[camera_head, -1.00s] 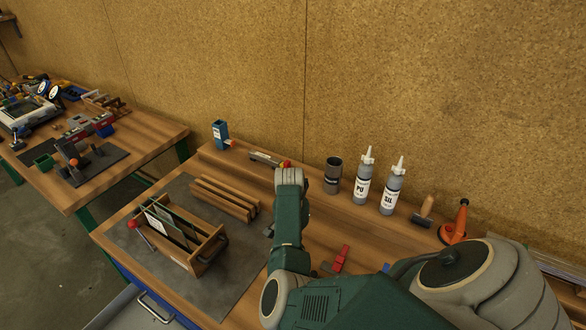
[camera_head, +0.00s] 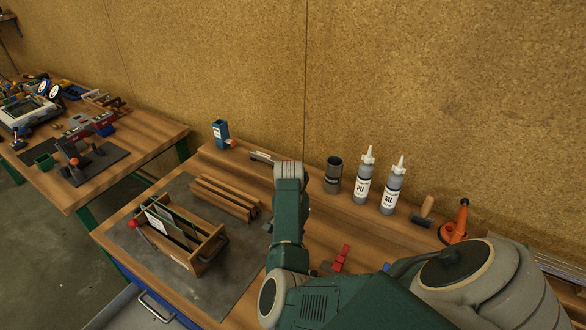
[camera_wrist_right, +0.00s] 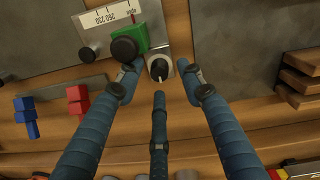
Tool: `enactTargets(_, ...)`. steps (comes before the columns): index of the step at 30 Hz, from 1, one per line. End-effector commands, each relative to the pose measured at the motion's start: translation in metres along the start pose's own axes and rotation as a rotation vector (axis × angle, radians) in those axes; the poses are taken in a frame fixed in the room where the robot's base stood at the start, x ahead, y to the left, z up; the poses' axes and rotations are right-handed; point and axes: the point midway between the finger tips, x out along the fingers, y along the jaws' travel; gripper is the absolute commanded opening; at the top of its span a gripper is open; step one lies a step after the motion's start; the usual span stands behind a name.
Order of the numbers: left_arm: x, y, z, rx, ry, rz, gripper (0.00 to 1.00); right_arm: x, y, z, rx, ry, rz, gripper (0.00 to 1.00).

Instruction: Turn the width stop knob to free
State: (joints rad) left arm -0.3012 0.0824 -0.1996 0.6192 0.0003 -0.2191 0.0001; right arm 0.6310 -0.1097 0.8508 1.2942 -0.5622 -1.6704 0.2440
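In the right wrist view, a black knob with a white pointer mark (camera_wrist_right: 159,68) sits on a small light plate. A green block (camera_wrist_right: 136,37) with a larger round black knob (camera_wrist_right: 125,48) stands beside it, at a printed scale (camera_wrist_right: 108,17). I cannot tell for certain which is the width stop knob. My right gripper (camera_wrist_right: 158,80) is open; its fingertips are spread around the pointer knob, one on each side and one below. Contact with it is not visible. In the head view my right arm hides this gripper and the knobs. My left gripper is not in view.
A wooden box with upright panes (camera_head: 208,245) and wooden strips (camera_head: 226,200) lie left of my arm. A dark cup (camera_head: 333,176), two bottles (camera_head: 364,180) and a red clamp (camera_head: 342,256) are to its right. A red block (camera_wrist_right: 77,99) and a blue block (camera_wrist_right: 26,116) show in the wrist view.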

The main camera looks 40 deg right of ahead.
Motion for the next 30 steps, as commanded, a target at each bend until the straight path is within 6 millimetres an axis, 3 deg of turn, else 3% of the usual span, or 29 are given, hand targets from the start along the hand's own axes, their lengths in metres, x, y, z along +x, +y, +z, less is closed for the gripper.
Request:
enactTargets(6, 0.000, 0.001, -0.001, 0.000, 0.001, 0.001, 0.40, -0.049, -0.001, -0.001, 0.002, 0.004, -0.004, 0.38)
enactTargets(13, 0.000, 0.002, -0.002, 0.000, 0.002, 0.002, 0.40, -0.088, -0.001, -0.001, 0.001, 0.002, -0.002, 0.38)
enactTargets(19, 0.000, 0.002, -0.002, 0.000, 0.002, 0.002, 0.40, -0.100, -0.001, 0.000, 0.000, 0.001, -0.001, 0.38)
enactTargets(30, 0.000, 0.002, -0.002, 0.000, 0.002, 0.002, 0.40, -0.100, 0.000, 0.000, 0.000, 0.000, -0.001, 0.38)
